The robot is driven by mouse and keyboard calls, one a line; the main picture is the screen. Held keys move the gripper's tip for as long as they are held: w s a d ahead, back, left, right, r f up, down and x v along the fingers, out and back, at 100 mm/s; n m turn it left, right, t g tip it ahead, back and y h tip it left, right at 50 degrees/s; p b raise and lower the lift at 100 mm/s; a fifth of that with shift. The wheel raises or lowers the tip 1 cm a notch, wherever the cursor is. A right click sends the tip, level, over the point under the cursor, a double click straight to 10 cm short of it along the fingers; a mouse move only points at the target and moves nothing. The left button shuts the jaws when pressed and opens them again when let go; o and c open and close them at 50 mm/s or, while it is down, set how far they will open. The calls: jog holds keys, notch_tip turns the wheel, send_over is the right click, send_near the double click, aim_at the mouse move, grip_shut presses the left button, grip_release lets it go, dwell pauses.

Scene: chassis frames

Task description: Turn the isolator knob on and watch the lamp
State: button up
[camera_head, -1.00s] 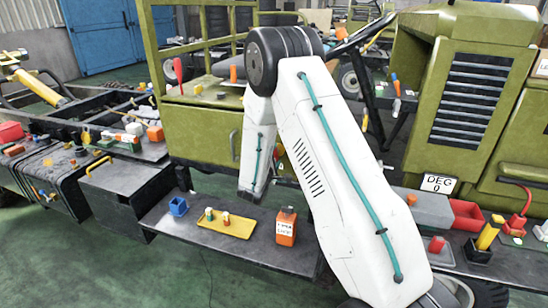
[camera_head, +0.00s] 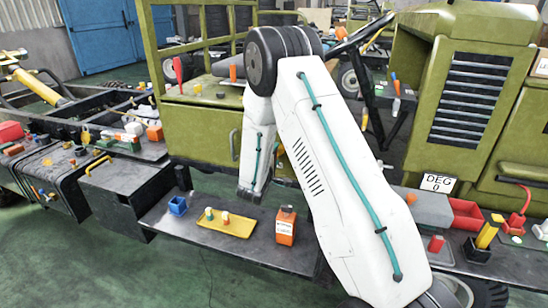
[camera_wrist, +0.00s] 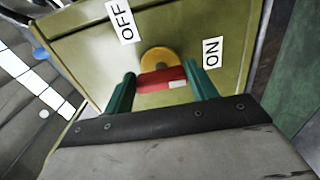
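The isolator knob (camera_wrist: 160,80) shows in the wrist view as a red bar with a white mark near its right end, on a round yellow base (camera_wrist: 156,58). It sits on an olive panel (camera_wrist: 85,55) between an OFF label (camera_wrist: 123,20) and an ON label (camera_wrist: 211,52). The white mark lies on the ON side. My gripper (camera_wrist: 160,74) has its two green fingers at either end of the red bar, seemingly touching it. In the head view my arm hides the gripper and knob. I cannot make out a lamp for certain in either view.
A dark shelf (camera_head: 180,228) bears a blue cup (camera_head: 177,206), a yellow tray (camera_head: 222,231) and an orange box (camera_head: 286,226). Green floor lies clear in front at left.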

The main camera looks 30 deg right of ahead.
jog(key=o, duration=0.4)
jog(key=shift+s+f, duration=0.1)
jog(key=shift+f, duration=0.05)
jog(key=shift+c, duration=0.2)
jog(key=v, duration=0.7)
jog(key=shift+s+a, duration=0.25)
jog(key=shift+a, duration=0.05)
